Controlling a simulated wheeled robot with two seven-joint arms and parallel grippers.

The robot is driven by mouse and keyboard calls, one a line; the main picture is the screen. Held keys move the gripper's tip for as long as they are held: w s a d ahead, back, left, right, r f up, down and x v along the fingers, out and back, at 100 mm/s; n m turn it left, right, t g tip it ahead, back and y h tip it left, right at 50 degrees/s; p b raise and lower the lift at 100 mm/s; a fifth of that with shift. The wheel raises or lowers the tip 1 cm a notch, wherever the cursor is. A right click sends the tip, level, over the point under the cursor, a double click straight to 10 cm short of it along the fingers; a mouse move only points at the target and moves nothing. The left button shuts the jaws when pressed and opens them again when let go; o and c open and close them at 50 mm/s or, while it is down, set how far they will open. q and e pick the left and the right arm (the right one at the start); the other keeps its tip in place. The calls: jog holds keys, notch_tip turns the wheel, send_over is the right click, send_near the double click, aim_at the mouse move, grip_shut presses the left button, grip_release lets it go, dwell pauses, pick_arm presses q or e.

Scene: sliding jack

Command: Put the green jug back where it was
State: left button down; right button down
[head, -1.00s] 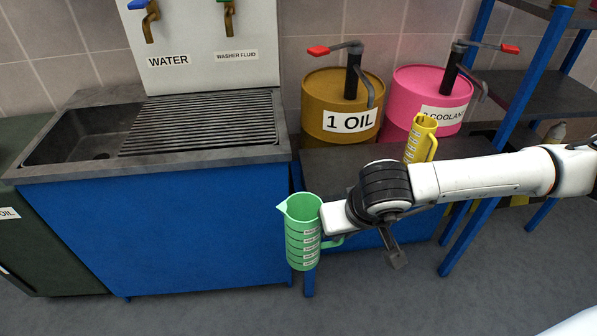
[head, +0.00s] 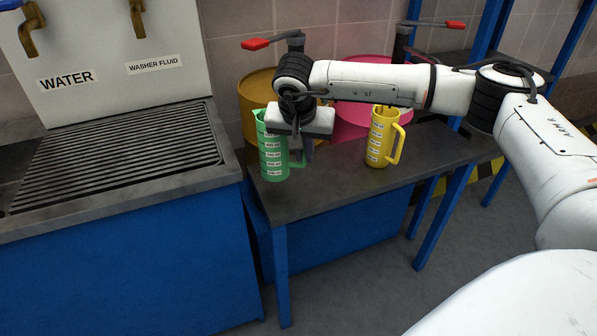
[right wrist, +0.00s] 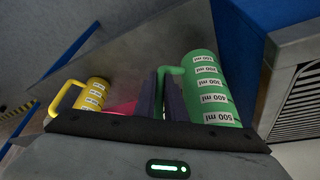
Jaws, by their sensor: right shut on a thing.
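The green jug (head: 272,158) is upright at the left end of the dark bench top, in front of the ochre drum. I cannot tell whether its base touches the bench or hangs just above it. My right gripper (head: 303,152) is shut on the jug's handle, and its wrist hides part of the jug's upper right side. In the right wrist view the green jug (right wrist: 208,88) is beside the fingers (right wrist: 163,95), with its handle between them. My left gripper is not in view.
The yellow jug (head: 382,138) stands on the bench (head: 325,188) to the right. The ochre drum (head: 256,92) and pink drum (head: 362,72) are behind, partly hidden by my arm. The sink counter (head: 190,178) is close at left. The bench front is clear.

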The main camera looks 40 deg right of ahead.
aim_at(303, 166)
jog(key=shift+f, duration=2.65)
jog(key=shift+f, duration=0.15)
jog(key=c, duration=1.8)
grip_release()
